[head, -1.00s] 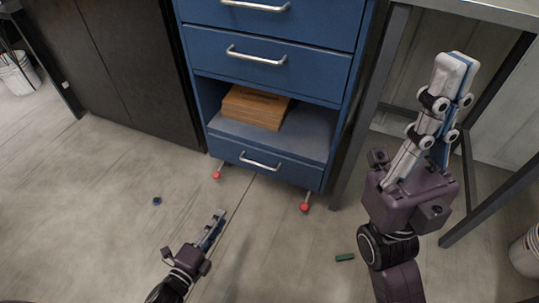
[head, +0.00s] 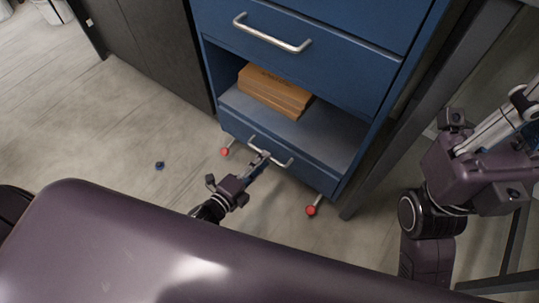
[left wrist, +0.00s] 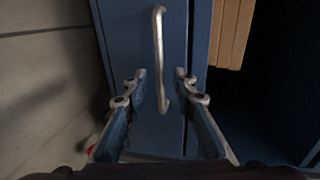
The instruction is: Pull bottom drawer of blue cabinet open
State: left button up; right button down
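The blue cabinet (head: 385,95) stands ahead. Its bottom drawer (head: 314,177), below an open shelf bay, looks flush with the cabinet front. The drawer's silver bar handle (head: 284,161) runs along its front. My left gripper (head: 262,158) is at this handle, covering part of it in the head view. In the left wrist view my left gripper (left wrist: 160,75) is open, one finger on each side of the handle (left wrist: 158,45); contact cannot be made out. My right arm is at the right edge in the head view, with its gripper (head: 518,118) cut off.
A brown box (head: 275,92) sits in the open bay. Two red casters (head: 311,210) show under the cabinet. A dark cabinet (head: 150,50) stands to the left and a table leg (head: 410,120) to the right. A small blue piece (head: 159,166) lies on the floor.

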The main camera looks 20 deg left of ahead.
pick_arm(q)
jog(key=shift+b+x, duration=0.4)
jog(key=shift+x, duration=1.4)
grip_shut()
